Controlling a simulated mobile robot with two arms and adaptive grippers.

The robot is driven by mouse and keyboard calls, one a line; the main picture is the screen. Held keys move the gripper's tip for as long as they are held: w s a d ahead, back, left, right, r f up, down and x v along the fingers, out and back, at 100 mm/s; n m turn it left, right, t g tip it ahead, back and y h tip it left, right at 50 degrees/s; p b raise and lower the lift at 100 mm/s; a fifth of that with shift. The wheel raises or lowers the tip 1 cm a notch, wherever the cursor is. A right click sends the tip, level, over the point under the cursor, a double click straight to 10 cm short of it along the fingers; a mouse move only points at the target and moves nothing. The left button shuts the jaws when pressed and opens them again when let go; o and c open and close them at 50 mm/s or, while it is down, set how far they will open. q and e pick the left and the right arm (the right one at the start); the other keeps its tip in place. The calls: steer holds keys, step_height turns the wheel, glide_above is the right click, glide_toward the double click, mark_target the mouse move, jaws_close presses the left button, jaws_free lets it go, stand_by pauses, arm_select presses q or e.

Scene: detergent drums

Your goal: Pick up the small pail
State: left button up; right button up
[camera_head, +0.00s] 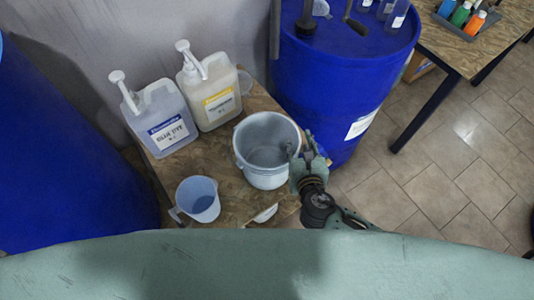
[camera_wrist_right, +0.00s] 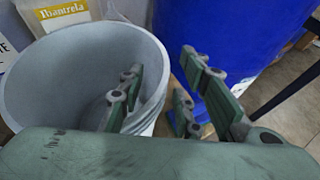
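The small pail (camera_head: 262,178) is pale grey-blue, empty-looking and upright on a low wooden table (camera_head: 222,160). In the right wrist view the pail (camera_wrist_right: 50,85) fills the left half, its open mouth facing the camera. My right gripper (camera_head: 307,158) is at the pail's right rim. In the wrist view the right gripper (camera_wrist_right: 163,82) is open, with one finger over the inside of the pail and the other outside, the rim between them. A gap shows between the outer finger and the wall. My left gripper is not in view.
A measuring jug (camera_head: 198,202) stands front left of the pail. Two pump canisters (camera_head: 163,120) (camera_head: 212,95) stand behind it. Blue drums (camera_head: 335,85) (camera_head: 70,160) flank the table. Another table (camera_head: 465,45) holds bottles at right. Tiled floor (camera_head: 440,175) is clear at right.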

mark_target(297, 138)
steer(key=x, duration=0.4)
steer(key=shift+w+d+f, duration=0.1)
steer(key=shift+w+f, duration=0.05)
jaws_close()
stand_by(0.5)
